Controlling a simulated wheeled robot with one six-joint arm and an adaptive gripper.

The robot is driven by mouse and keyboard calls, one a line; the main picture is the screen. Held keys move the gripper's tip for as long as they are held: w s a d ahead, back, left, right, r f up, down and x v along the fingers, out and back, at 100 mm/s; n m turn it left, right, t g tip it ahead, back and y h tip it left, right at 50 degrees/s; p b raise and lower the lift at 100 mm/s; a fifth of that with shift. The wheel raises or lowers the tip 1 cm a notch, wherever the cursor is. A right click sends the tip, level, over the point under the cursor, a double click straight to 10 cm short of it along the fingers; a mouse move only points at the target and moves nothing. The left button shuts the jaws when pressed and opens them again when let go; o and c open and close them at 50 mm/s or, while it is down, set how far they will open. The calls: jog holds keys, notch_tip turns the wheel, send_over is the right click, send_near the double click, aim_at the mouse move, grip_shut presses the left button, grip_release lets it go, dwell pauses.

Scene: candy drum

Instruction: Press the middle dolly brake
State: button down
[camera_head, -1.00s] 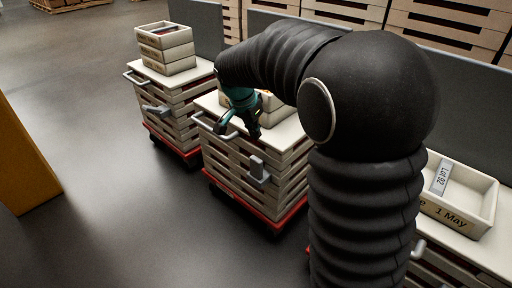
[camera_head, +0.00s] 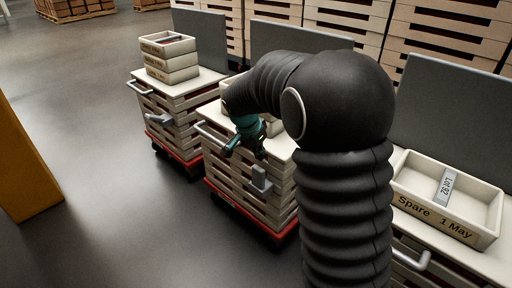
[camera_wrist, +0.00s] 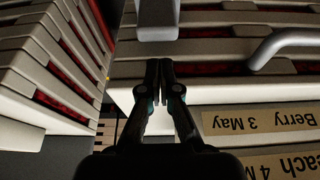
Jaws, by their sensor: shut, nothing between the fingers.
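The middle dolly (camera_head: 236,196) carries a stack of slatted cream trays on a red base. Its brake, a light grey paddle (camera_head: 261,180), sticks out from the stack's front; it looks upright. In the wrist view a grey block that appears to be the same paddle (camera_wrist: 157,20) is at the top centre, just beyond my fingertips. My gripper (camera_head: 250,148), teal and black, hangs over the front edge of the middle dolly's top, above the paddle. In the wrist view my gripper (camera_wrist: 159,66) is shut and empty. A small gap shows between fingertips and paddle; contact cannot be seen.
A metal handle (camera_head: 214,136) juts from the middle dolly and also shows in the wrist view (camera_wrist: 285,42). The left dolly (camera_head: 178,145) has a similar paddle (camera_head: 158,118). A yellow post (camera_head: 25,160) stands left; open floor lies between.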

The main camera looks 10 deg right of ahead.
aim_at(258, 177)
jog(key=shift+x, duration=2)
jog(key=shift+s, duration=0.1)
